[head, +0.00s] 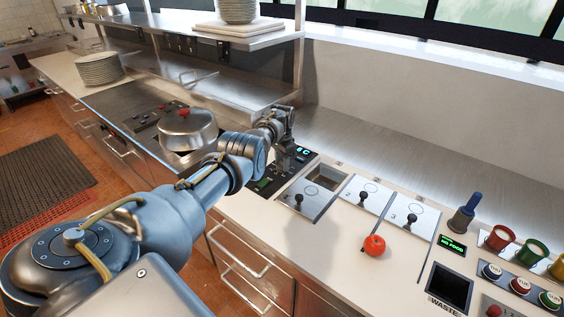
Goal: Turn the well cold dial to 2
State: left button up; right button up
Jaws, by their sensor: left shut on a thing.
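The black control panel (265,185) of the well lies on the counter just left of the wells. My left gripper (285,161) reaches in from the left and points down at the panel's far part, close beside this display. It is shut on the well cold dial, which is mostly hidden by the fingers. The dial's pointer and marks cannot be read. My right gripper is not in view.
A lidded steel pot (187,130) stands on the stove left of my forearm. Lids with black knobs (299,198) cover wells at the right, with one gap open. A tomato (374,245) sits at the front. A shelf (240,38) overhangs the back.

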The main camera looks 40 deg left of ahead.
pick_arm(q)
jog(key=n, duration=0.5)
jog(key=n+b, duration=0.1)
jog(key=n, duration=0.5)
jog(key=n+b, duration=0.1)
jog(key=n, duration=0.4)
jog(key=shift+b, duration=0.4)
jog(key=n+b, duration=0.1)
jog(key=n, duration=0.4)
jog(key=shift+b, duration=0.4)
jog(key=o, duration=1)
jog(key=shift+r, duration=0.15)
jog(key=shift+r, duration=0.35)
notch_tip(320, 180, up, 10)
